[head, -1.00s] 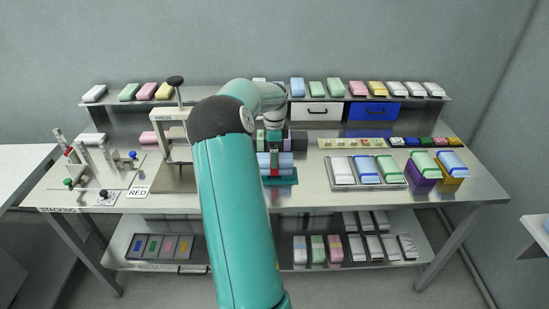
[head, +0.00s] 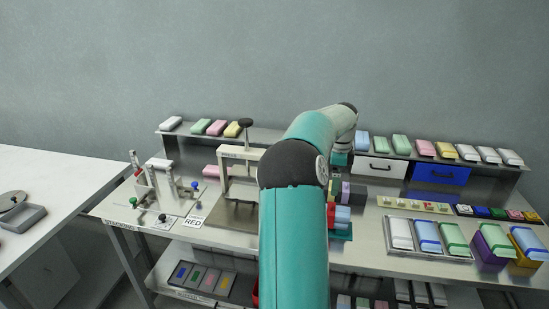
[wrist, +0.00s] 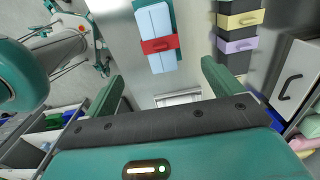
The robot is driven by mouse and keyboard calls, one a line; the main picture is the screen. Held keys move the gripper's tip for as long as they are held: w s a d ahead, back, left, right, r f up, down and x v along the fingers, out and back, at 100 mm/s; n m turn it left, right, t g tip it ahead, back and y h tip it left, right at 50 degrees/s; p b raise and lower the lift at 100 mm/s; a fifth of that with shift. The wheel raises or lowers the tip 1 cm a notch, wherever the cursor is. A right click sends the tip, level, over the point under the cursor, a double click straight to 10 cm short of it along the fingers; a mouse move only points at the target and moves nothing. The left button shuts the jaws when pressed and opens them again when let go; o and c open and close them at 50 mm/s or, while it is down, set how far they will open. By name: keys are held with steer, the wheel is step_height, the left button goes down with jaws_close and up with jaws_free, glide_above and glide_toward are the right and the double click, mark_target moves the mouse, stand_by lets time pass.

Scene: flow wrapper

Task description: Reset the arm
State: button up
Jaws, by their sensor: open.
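My gripper (wrist: 160,88) is open and empty in the wrist view, with its two green fingers apart and nothing between them. In the head view my arm reaches over the table from the bottom centre, and its end hides the gripper's fingers. Ahead of the fingers in the wrist view, apart from them, a light blue bundle with a red band (wrist: 158,44) lies on a teal holder. It also shows partly behind my arm in the head view (head: 342,215).
The steel table (head: 235,236) carries a press (head: 240,160), a stacking fixture (head: 165,190) and a tray of packs (head: 428,238). Behind are a shelf, a white drawer (head: 381,168) and a blue drawer (head: 437,174). A white side table (head: 60,185) stands left. Space above the table is open.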

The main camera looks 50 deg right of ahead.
steer(key=w+a+r+n+t, duration=0.1)
steer(key=w+a+r+n, duration=0.3)
steer(key=a, duration=0.7)
steer(key=w+a+r+n+t, duration=0.1)
steer(key=w+a+r+n, duration=0.15)
steer(key=a+n, duration=0.55)
steer(key=w+a+r+n+t, duration=0.1)
steer(key=w+a+r+n, duration=0.2)
steer(key=a, duration=1)
steer(key=s+a+f+n+t, duration=0.1)
steer(key=s+a+n, duration=0.2)
steer(key=a+n, duration=0.2)
steer(key=s+a+f+n, duration=0.1)
steer(key=s+a+n, duration=0.2)
steer(key=a, duration=0.9)
steer(key=s+a+f+n+t, duration=0.1)
steer(key=s+a+n, duration=0.3)
steer(key=a+n, duration=0.3)
steer(key=shift+a+n+t, duration=0.3)
steer(key=shift+a+n, duration=0.1)
steer(key=shift+a, duration=0.5)
